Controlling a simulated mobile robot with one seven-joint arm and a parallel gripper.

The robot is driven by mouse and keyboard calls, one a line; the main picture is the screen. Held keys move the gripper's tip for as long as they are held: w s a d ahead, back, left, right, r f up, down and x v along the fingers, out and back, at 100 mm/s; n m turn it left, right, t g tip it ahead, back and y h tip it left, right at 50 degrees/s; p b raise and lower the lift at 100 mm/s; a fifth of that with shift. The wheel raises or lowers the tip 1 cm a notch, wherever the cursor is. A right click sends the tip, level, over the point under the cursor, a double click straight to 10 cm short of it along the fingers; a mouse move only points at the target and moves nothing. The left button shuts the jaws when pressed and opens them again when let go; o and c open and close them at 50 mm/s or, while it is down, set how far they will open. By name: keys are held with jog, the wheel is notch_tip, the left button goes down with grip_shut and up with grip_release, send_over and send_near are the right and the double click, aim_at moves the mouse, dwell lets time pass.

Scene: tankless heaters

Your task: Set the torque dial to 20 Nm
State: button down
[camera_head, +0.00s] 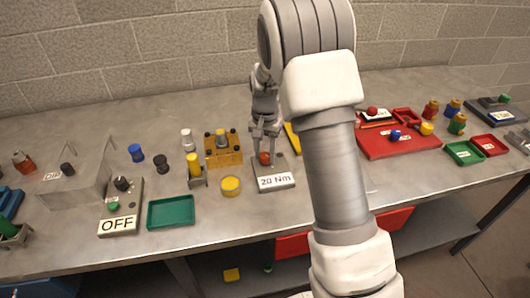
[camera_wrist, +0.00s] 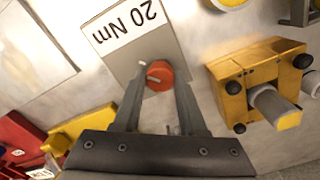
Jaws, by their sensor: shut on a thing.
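The torque dial is a round red-orange knob (camera_wrist: 160,75) with a pale line mark on its face. It sits on a grey base (camera_head: 273,184) whose white label (camera_wrist: 124,25) reads "20 Nm". My gripper (camera_wrist: 160,92) is shut on the knob, with one finger on each side of it. In the head view the gripper (camera_head: 265,158) reaches down to the knob from above, and the knob is partly hidden by the fingers.
Right of the dial in the wrist view is a yellow block (camera_wrist: 235,85) with a grey and yellow peg. A yellow piece (camera_wrist: 85,130) lies to the left. In the head view, a green tray (camera_head: 171,212) and an "OFF" box (camera_head: 119,212) stand left, a red board (camera_head: 400,143) right.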

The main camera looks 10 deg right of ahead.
aim_at(265, 155)
jog(key=shift+c, duration=2.3)
grip_release()
jog(key=shift+r, duration=0.1)
notch_tip(265, 155, up, 17)
jog(key=p, duration=0.1)
jog(key=shift+r, duration=0.15)
